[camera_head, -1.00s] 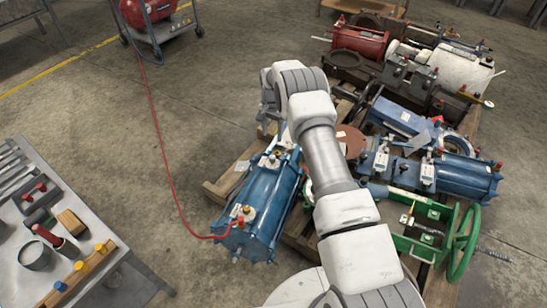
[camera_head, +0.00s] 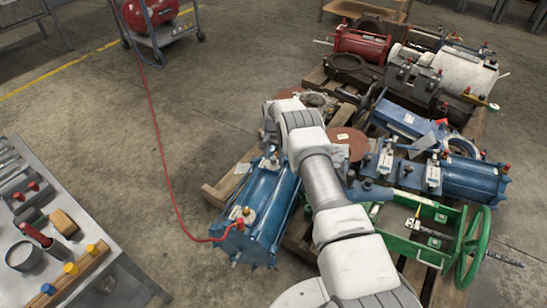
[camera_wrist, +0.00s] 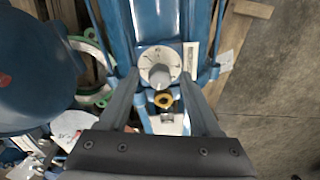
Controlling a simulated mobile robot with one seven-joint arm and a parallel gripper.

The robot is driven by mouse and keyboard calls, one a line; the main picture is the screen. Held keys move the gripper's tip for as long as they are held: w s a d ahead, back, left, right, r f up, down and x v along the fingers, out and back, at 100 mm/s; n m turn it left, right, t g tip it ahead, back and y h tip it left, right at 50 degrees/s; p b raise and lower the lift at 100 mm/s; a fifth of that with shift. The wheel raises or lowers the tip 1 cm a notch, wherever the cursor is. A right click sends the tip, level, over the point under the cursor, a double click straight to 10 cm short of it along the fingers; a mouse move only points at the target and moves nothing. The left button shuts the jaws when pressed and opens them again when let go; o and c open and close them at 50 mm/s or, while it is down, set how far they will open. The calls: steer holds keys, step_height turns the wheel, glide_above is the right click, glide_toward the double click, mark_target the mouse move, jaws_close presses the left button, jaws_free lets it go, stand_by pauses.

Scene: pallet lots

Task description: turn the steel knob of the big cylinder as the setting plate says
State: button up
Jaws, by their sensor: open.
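The big blue cylinder (camera_head: 262,212) lies on a wooden pallet in the head view. My gripper (camera_wrist: 160,84) is open, one finger on each side of the knob; contact is not clear. A brass ring-shaped part (camera_wrist: 163,100) shows just below the knob. A narrow pale strip (camera_wrist: 191,58) stands right of the dial; its writing is unreadable, and I cannot tell if it is the setting plate. My arm hides the gripper in the head view.
A red hose (camera_head: 163,165) runs from the red compressor (camera_head: 150,12) to the cylinder's near end. Other blue cylinders (camera_head: 470,178) and a green frame with handwheel (camera_head: 472,245) crowd the pallet (camera_head: 222,190). A tool table (camera_head: 110,262) stands at left. Floor between is open.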

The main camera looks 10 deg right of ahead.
jaws_close()
steer(key=shift+m, duration=0.3)
steer(key=m, duration=0.7)
steer(key=m+g, duration=0.1)
steer(key=m, duration=0.5)
steer(key=shift+w, duration=0.1)
stand_by(0.3)
steer(key=shift+m, duration=0.4)
